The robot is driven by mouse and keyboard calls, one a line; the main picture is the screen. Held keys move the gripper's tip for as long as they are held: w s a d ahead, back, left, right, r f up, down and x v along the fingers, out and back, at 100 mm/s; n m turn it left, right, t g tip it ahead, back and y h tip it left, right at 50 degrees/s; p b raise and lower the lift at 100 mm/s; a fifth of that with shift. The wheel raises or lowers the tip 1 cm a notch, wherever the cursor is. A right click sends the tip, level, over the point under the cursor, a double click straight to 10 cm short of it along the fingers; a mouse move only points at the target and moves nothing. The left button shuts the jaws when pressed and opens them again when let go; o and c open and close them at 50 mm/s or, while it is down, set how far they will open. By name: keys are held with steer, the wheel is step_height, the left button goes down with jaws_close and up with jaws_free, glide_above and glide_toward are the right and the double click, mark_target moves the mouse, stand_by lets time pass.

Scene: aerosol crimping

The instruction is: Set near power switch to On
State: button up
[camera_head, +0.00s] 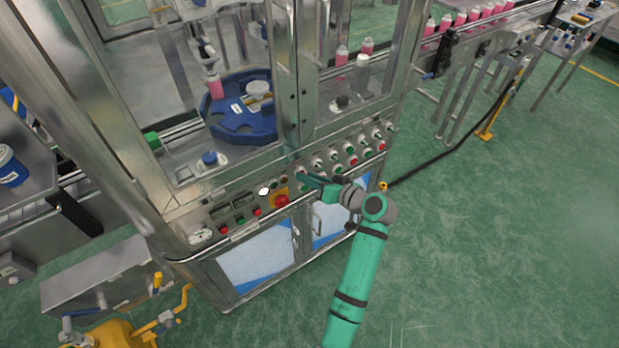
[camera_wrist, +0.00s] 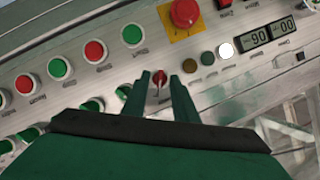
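A small switch with a red lever (camera_wrist: 159,80) is on the metal control panel (camera_wrist: 215,95) in the wrist view. Its label is too small to read, so I cannot confirm it is the near power switch or tell its setting. My gripper (camera_wrist: 161,84) is open, with one green finger on each side of the switch and panel showing between them. I cannot tell whether either finger touches the lever. In the head view my gripper (camera_head: 304,180) is at the panel's front, to the right of the red emergency button, and covers the switch there.
The red emergency button (camera_wrist: 184,12) on its yellow plate is close to the switch. Green and red push buttons (camera_wrist: 132,35) line the panel beside my fingers. The glass-fronted machine with a blue turntable (camera_head: 240,125) rises behind.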

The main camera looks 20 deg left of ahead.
steer(key=v, duration=1)
steer(key=shift+s+d, duration=0.25)
steer(key=shift+r, duration=0.1)
steer(key=shift+w, duration=0.1)
